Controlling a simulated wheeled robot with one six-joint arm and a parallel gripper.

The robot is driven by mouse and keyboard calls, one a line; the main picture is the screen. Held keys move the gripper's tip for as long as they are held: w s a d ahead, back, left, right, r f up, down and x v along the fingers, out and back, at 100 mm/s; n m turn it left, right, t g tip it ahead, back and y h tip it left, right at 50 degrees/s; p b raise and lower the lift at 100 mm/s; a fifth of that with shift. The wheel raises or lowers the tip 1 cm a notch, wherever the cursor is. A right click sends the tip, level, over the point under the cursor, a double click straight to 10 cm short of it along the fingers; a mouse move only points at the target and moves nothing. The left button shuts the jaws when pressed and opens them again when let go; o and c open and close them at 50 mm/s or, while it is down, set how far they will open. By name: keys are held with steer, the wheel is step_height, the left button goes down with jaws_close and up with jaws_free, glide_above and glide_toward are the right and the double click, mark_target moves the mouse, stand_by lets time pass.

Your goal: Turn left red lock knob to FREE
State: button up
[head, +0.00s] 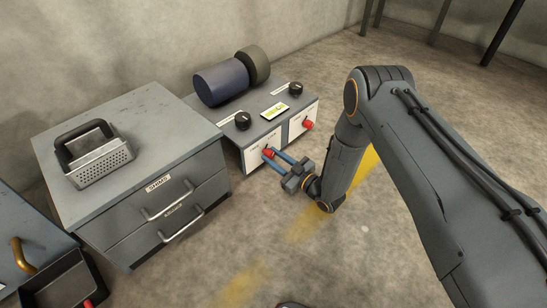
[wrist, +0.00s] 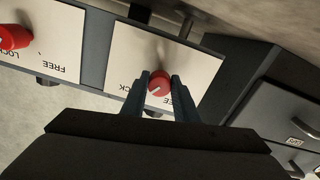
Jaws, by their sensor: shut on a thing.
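The left red lock knob (head: 266,153) sits on the white front panel of the grey control box. My gripper (head: 273,155) reaches it from the front right. In the wrist view, which is upside down, my fingers (wrist: 160,82) are shut on this red knob (wrist: 159,85), one on each side. A pale mark shows on the knob's face; I cannot tell surely where it points. The panel's LOCK and FREE labels are partly hidden by my fingers. The other red knob (head: 308,124) is on the right panel and also shows in the wrist view (wrist: 14,37).
The control box (head: 240,133) has two black dials and a lit display on top. A grey drawer cabinet (head: 180,160) bearing a metal basket (head: 100,163) stands close on the left. The floor to the right is open.

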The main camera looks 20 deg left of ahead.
steer(key=shift+n+p, duration=0.3)
steer(key=shift+n, duration=0.1)
steer(key=shift+r+n+p, duration=0.1)
steer(key=shift+n+p, duration=0.8)
steer(key=shift+n, duration=0.1)
steer(key=n+p, duration=0.3)
steer(key=n, duration=0.1)
steer(key=shift+n, duration=0.3)
steer(key=n+p, duration=0.4)
steer(key=n, duration=0.2)
steer(key=shift+n, duration=0.4)
steer(key=o, duration=1.1)
steer(key=shift+c, duration=0.2)
steer(key=shift+w, duration=0.1)
steer(key=shift+d, duration=0.1)
